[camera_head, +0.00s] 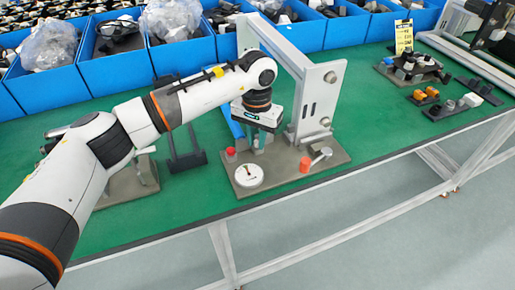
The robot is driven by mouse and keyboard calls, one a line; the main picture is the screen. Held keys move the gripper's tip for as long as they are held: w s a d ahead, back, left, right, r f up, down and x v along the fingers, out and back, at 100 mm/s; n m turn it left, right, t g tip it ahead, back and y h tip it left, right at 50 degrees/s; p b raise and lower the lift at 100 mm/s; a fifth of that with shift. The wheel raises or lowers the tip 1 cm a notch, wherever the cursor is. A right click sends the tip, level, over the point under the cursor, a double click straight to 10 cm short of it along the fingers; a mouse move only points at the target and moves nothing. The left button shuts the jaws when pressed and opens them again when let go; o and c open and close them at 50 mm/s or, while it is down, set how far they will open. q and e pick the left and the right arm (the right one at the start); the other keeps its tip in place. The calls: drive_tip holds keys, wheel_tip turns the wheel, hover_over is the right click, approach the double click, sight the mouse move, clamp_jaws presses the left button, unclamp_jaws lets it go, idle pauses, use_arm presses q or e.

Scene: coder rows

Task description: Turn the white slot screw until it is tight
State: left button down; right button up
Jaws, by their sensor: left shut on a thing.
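My left arm reaches in from the left, and its left gripper (258,148) points down over the brown base plate (283,183) of a fixture on the green table. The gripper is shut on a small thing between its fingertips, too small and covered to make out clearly. A round white disc (248,176) with a dark mark across its middle lies on the plate, in front of and apart from the fingers. I cannot tell whether this disc or the held thing is the white slot screw. My right gripper is not in view.
A grey upright frame (319,100) stands on the plate close right of the gripper. A red knob (231,154), an orange cylinder (305,164) and a grey lever (322,155) are nearby. Blue bins (183,62) line the back.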

use_arm(q)
drive_tip(key=shift+w+r+m, duration=0.15)
drive_tip(key=shift+r+m, duration=0.05)
drive_tip(key=shift+m, duration=0.1)
